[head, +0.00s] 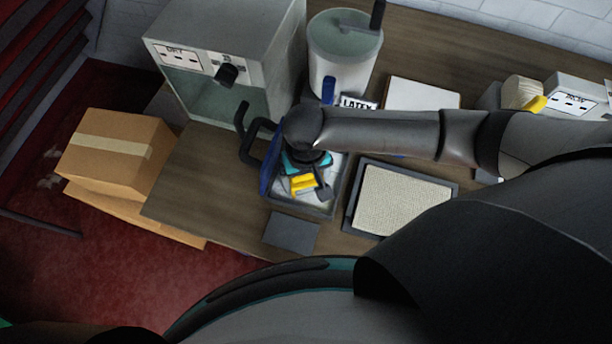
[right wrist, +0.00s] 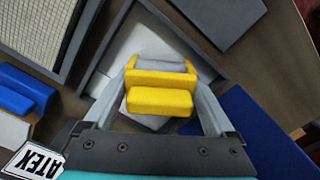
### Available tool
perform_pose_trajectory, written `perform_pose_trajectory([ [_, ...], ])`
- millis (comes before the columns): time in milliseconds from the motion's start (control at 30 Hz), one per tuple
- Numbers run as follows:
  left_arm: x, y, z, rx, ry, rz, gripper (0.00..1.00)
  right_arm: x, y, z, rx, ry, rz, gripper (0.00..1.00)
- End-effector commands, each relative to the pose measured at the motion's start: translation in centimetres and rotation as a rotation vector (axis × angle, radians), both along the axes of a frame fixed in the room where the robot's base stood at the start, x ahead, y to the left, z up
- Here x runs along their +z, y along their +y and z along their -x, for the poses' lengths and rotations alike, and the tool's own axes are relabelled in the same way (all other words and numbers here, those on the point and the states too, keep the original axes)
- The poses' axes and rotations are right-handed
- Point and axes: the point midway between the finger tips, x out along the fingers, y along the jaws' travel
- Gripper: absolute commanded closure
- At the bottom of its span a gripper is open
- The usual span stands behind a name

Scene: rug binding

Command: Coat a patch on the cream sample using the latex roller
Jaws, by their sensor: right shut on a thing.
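The cream sample (head: 405,200) lies flat in a dark-framed tray on the bench, right of the latex tray (head: 337,190). Its woven surface also shows at the upper left of the right wrist view (right wrist: 38,30). My right gripper (head: 308,186) is over the latex tray, shut on the yellow grip of the latex roller (head: 302,183). In the right wrist view both fingers close on the yellow grip (right wrist: 160,90), with the white latex tray floor behind it. The roller's lower end is mostly hidden, so I cannot tell whether it touches the latex. My left gripper is not in view.
A white bucket (head: 340,75) stands behind the latex tray, near a LATEX label (head: 357,103). A grey dryer box (head: 225,60) stands at the back left. A dark flat plate (head: 291,232) lies at the front edge. Cardboard boxes (head: 118,146) are left of the bench.

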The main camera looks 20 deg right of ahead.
Motion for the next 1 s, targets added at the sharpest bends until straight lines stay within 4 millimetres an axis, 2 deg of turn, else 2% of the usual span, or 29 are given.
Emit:
perform_pose_trajectory([
  [1000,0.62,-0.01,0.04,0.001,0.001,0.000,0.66,-0.12,0.05,0.06,0.001,0.001,-0.001,0.71],
])
